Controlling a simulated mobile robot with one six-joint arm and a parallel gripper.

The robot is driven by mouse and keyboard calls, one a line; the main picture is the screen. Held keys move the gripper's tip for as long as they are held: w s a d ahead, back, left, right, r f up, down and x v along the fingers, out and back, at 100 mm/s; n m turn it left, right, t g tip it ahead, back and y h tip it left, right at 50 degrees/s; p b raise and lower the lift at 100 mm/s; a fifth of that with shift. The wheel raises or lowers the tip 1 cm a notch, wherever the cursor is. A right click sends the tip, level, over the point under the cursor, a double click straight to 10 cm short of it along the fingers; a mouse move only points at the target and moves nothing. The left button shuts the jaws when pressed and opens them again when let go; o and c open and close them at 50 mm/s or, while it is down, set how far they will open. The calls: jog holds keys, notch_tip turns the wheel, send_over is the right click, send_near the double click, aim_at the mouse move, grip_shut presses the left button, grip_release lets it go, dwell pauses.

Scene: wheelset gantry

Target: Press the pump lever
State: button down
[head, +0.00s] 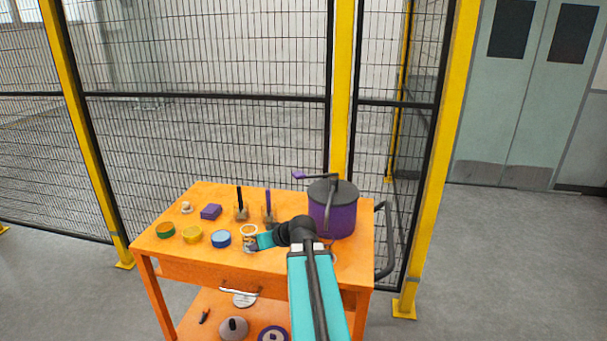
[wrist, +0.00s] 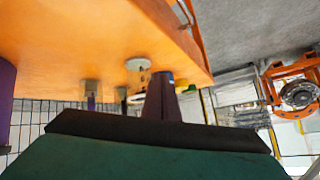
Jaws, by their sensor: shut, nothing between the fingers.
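A purple drum with a dark grey lid (head: 343,217) stands at the right end of the orange cart top, and I take it to be the pump. A thin dark lever (head: 318,177) reaches left from above the lid and ends in a purple grip (head: 299,175). My gripper (head: 248,244) is left of and lower than the drum in the head view, apart from the lever. In the wrist view my gripper's fingers (wrist: 160,98) are together and hold nothing. A purple side of the drum (wrist: 6,85) shows at the wrist view's left edge; the lever is not seen there.
The orange cart (head: 180,256) carries a blue tin (head: 221,239), a yellow tin (head: 192,235), a green-sided tin (head: 165,230), a purple block (head: 211,212) and upright posts (head: 268,205). A mesh fence (head: 210,110) stands behind. Open floor (head: 490,270) lies to the right.

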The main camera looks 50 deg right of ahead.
jog(key=s+d+r+t+h, duration=0.1)
jog(key=s+d+r, duration=0.2)
jog(key=r, duration=0.6)
jog(key=s+d+r+t+h+b, duration=0.1)
jog(key=s+d+r, duration=0.3)
jog(key=d+r, duration=0.4)
jog(key=s+d+r+t+h, duration=0.2)
jog(key=d+r, duration=0.4)
jog(key=r, duration=0.3)
jog(key=shift+s+d+r+m+t+h, duration=0.2)
jog(key=shift+s+r+m+t+h, duration=0.2)
jog(key=shift+s+h, duration=0.4)
jog(key=shift+f, duration=0.1)
jog(key=w+d+f+p, duration=0.2)
jog(key=w+f, duration=0.4)
jog(key=w, duration=0.3)
jog(key=shift+d+f+p, duration=0.2)
jog(key=shift+d+p, duration=0.2)
jog(key=shift+p, duration=0.35)
jog(key=shift+w, duration=0.1)
jog(key=shift+f, duration=0.1)
